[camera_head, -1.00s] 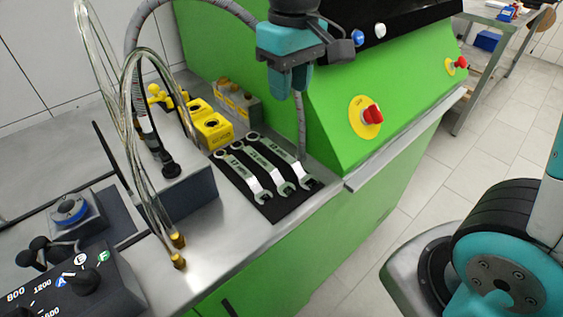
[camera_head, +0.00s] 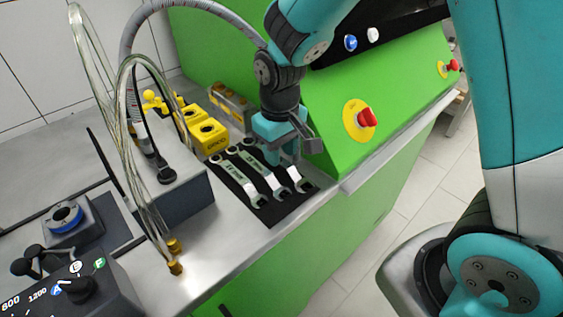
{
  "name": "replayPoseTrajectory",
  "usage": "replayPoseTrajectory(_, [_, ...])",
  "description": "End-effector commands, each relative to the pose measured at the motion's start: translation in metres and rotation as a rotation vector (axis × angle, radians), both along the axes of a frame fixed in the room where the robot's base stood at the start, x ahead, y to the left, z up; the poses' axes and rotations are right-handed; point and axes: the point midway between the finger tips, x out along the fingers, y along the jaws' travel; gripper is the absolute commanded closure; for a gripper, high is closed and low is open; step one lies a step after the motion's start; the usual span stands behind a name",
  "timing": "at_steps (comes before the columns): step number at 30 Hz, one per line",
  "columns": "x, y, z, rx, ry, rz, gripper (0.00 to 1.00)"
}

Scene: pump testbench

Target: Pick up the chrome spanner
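Three chrome spanners lie side by side on a black mat (camera_head: 275,216) on the metal bench. The left spanner (camera_head: 238,178) and the middle spanner (camera_head: 262,172) show clearly, with dark lettering on their handles. The right spanner (camera_head: 301,184) shows mainly its open jaw end; my gripper covers much of its handle. My gripper (camera_head: 287,158) points down at the right spanner, with its fingertips low over or around the handle. I cannot tell whether the fingers touch it, or how far apart they are.
Yellow blocks (camera_head: 207,136) and a grey block (camera_head: 229,103) stand behind the mat. The green cabinet (camera_head: 330,130) with a red emergency button (camera_head: 366,117) stands close on the right.

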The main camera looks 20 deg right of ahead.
Motion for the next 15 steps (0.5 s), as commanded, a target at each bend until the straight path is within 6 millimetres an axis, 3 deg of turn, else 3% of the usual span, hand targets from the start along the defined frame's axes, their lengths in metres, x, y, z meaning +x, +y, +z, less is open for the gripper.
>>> replayPoseTrajectory(6, [-0.001, 0.001, -0.026, -0.001, 0.002, 0.000, 0.64])
replayPoseTrajectory(13, [0.000, 0.001, -0.027, 0.000, 0.000, 0.000, 0.64])
replayPoseTrajectory(15, [0.000, 0.001, -0.027, 0.000, 0.000, 0.000, 0.78])
